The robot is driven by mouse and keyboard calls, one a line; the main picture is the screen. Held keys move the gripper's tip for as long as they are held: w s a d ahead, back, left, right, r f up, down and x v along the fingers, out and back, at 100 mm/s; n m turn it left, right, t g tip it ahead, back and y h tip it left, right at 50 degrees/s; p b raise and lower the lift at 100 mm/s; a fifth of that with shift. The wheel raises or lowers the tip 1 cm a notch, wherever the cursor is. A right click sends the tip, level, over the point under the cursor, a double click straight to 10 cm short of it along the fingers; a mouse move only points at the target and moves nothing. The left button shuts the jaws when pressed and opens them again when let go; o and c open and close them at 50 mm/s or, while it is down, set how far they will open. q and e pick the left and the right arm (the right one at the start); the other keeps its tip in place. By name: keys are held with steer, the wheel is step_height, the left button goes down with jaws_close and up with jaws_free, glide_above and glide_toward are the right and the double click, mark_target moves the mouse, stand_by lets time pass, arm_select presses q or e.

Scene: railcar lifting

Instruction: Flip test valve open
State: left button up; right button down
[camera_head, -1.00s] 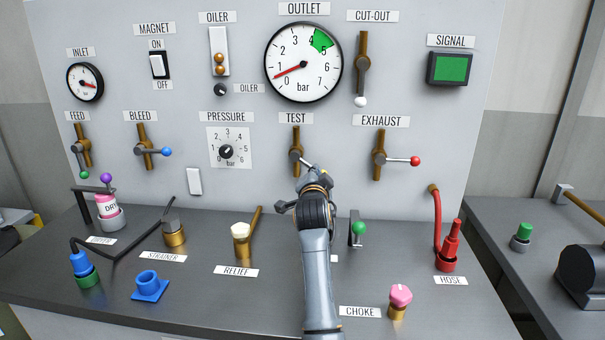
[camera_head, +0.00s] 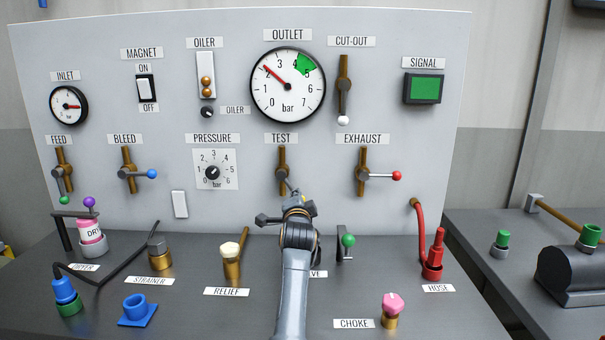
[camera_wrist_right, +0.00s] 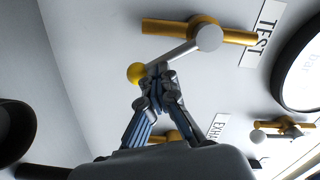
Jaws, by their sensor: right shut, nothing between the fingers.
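The test valve (camera_head: 282,174) is on the upright panel below the TEST label, a brass pipe with a grey lever. The lever slants down and slightly right, close to the pipe's line. In the right wrist view the test valve (camera_wrist_right: 208,38) shows its lever ending in a yellow knob. My right gripper (camera_head: 297,197) is shut and empty at the lever's lower end. In the wrist view its fingertips (camera_wrist_right: 156,76) are beside the lever near the knob; contact is hard to tell. The knob is hidden in the head view. My left gripper is not in view.
The outlet gauge (camera_head: 288,84) reads about 2 bar, below its green zone. The exhaust valve (camera_head: 363,174), with a red knob, is to the right. The pressure dial (camera_head: 212,172) is to the left. A relief fitting (camera_head: 231,260) and a green-knobbed lever (camera_head: 348,241) stand on the bench.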

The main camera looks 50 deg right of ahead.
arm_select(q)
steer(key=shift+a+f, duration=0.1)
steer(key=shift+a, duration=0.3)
arm_select(e)
steer(key=shift+w+a+f+m, duration=0.1)
steer(key=shift+w+a+m, duration=0.1)
steer(key=shift+m, duration=0.5)
stand_by(0.8)
